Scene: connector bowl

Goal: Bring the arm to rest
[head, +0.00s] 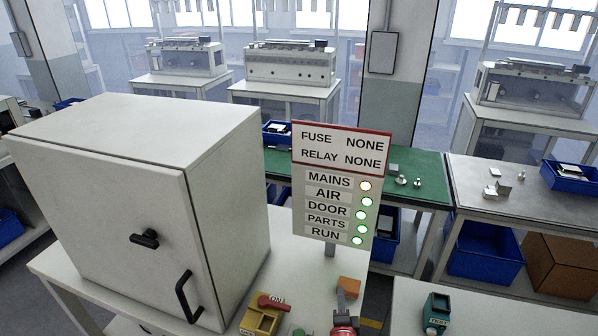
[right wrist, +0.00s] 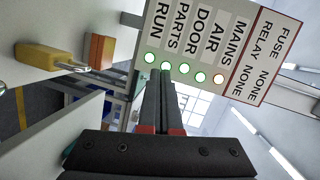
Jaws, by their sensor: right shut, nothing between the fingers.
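My right gripper (head: 342,292) shows at the bottom centre of the head view, its dark fingers pointing away from me. It is close to an orange block (head: 349,286) on the white bench. In the right wrist view the two black fingers (right wrist: 165,78) lie side by side, shut, with nothing between them. Their tips overlap the lower part of the sign panel in that picture; whether they touch anything is not clear. My left gripper is not in view.
A white cabinet (head: 100,190) with its door shut stands left. The sign panel (head: 340,195) reads FUSE NONE, RELAY NONE, with MAINS orange and the other lamps green. A yellow switch block (head: 262,318) has a red lever. A teal TEST box (head: 436,312) stands right.

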